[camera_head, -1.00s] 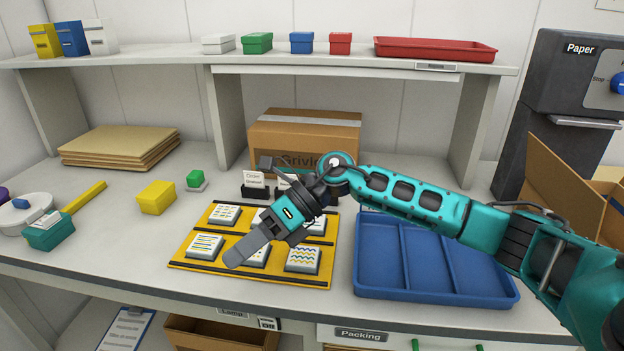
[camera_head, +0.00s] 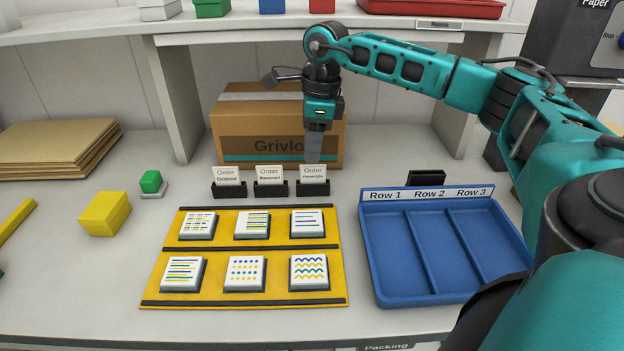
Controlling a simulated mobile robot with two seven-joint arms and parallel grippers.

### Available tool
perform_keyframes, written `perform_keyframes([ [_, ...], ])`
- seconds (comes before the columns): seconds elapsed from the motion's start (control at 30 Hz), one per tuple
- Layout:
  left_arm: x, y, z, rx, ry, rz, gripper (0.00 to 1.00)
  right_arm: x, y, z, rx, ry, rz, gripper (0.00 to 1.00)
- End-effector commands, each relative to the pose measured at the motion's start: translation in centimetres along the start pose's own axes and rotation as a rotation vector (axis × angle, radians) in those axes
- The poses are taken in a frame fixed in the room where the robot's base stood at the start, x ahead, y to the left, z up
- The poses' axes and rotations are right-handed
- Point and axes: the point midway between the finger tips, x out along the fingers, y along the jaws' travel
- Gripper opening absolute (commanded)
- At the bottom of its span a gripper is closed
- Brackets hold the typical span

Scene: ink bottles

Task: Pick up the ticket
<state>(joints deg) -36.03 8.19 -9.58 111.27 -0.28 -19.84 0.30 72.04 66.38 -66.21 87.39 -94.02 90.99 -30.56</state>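Three white order tickets stand upright in small black holders at the back of the table: the left ticket (camera_head: 226,175), the middle ticket (camera_head: 269,174) and the right ticket (camera_head: 313,173). Each reads "Order" with smaller text below. My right gripper (camera_head: 313,158) points straight down at the right ticket, its fingertip at about the ticket's top edge in the picture. Only one finger shows clearly, so its opening is hidden, and I cannot tell whether it touches the ticket. The right ticket still stands in its holder (camera_head: 312,189). My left gripper is out of view.
A yellow board (camera_head: 243,216) with several patterned tiles lies in front of the tickets. A blue tray (camera_head: 375,270) with three rows sits to the right, with a black holder (camera_head: 427,178) behind it. A cardboard box (camera_head: 235,135) stands behind the tickets, under the shelf.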

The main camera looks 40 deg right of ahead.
Motion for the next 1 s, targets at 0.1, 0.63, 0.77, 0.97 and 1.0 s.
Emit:
perform_keyframes([
  [0.1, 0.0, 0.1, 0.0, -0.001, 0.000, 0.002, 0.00, 0.9, 0.0, 0.0, 0.000, -0.001, 0.001, 0.36],
  [0.63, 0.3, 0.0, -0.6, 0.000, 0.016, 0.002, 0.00, 6.2, -0.2, -1.0, 0.000, -0.002, 0.001, 0.36],
  [0.77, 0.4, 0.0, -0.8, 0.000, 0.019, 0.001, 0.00, 6.2, -0.2, -1.0, 0.000, -0.002, 0.001, 0.36],
  [0.97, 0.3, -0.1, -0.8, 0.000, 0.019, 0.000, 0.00, 6.2, -0.2, -1.0, 0.000, -0.002, 0.001, 0.22],
  [1.0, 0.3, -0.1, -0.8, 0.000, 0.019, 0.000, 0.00, 6.2, -0.2, -0.9, 0.000, -0.002, 0.001, 0.18],
])
